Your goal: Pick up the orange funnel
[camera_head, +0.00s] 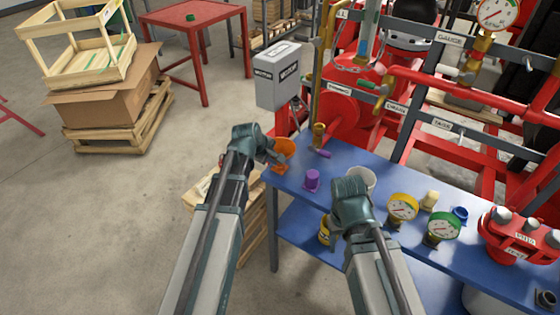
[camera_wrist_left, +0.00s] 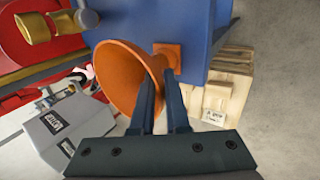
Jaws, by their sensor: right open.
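The orange funnel (camera_head: 285,147) is at the left corner of the blue table (camera_head: 350,160). In the left wrist view the funnel (camera_wrist_left: 118,72) shows its wide mouth, and an orange square piece (camera_wrist_left: 167,56) lies against the blue surface. My left gripper (camera_head: 268,152) is at the funnel's side. In the wrist view its two fingers (camera_wrist_left: 160,85) are close together with a narrow gap, at the funnel's rim. I cannot tell whether they press on it. My right gripper (camera_head: 352,188) is open over the table, beside a white cup (camera_head: 362,178); its fingertips are mostly hidden.
A purple part (camera_head: 312,180) stands right of the funnel. Yellow (camera_head: 403,207) and green (camera_head: 443,227) gauges and a red valve block (camera_head: 520,232) are farther right. Red pump pipework (camera_head: 440,90) and a grey box (camera_head: 278,75) rise behind. A wooden crate (camera_wrist_left: 220,95) is beside the table.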

